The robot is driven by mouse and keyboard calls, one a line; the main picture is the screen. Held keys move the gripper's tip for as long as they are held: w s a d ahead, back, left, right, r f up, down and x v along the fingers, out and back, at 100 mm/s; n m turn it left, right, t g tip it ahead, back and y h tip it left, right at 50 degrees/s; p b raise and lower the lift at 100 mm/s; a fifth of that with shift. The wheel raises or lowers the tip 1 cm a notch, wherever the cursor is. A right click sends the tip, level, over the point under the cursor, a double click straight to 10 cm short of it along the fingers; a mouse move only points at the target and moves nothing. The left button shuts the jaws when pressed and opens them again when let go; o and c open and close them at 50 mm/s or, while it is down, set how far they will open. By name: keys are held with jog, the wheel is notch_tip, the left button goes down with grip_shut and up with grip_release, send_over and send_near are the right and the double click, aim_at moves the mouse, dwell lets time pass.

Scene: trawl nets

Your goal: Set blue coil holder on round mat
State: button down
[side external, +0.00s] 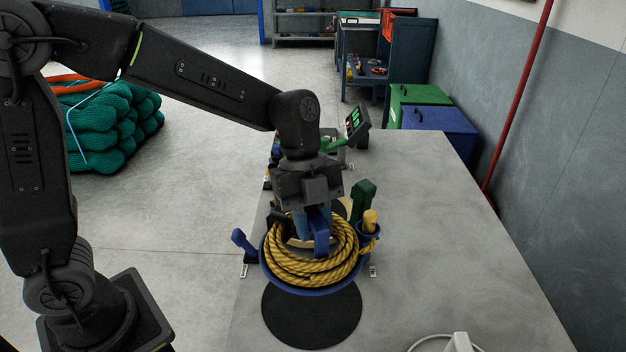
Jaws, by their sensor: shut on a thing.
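The blue coil holder (308,291) is a round blue tray with a thick coil of yellow rope (341,262) lying in it and a blue upright in its middle. My gripper (313,222) points down into the middle of the coil and is shut on the holder; the fingertips are partly hidden by the rope and the upright. The round mat (312,318) is black and flat on the grey table. The holder covers the mat's far part in the picture. I cannot tell how far above the table the holder is.
The grey table (450,240) is clear to the right. A blue-handled item (243,241) stands left of the holder, a green block (363,197) behind it on the right. A small display (357,121) is at the table's far end. A white object (458,343) lies at the near edge.

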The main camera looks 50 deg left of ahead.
notch_tip(320, 180, down, 13)
jog(key=shift+f, duration=0.2)
dwell(0.6)
jog(key=shift+f, duration=0.6)
dwell(0.4)
jog(key=c, duration=0.8)
grip_release()
jog(key=shift+c, duration=0.2)
jog(key=v, duration=1.2)
jog(key=shift+w+a+r, duration=0.1)
jog(key=shift+r, duration=0.2)
jog(key=shift+a+r, duration=0.25)
jog(key=shift+r, duration=0.35)
jog(key=s+a+r+n+t+y, duration=0.2)
jog(key=s+n, duration=0.5)
jog(key=n, duration=0.4)
jog(key=s+a+r+n+t+y, duration=0.2)
jog(key=s+a+r+n+t, duration=0.3)
jog(key=n, duration=0.6)
jog(key=s+r, duration=0.1)
jog(key=s, duration=0.1)
jog(key=shift+s+a+n, duration=0.3)
jog(key=shift+a, duration=0.05)
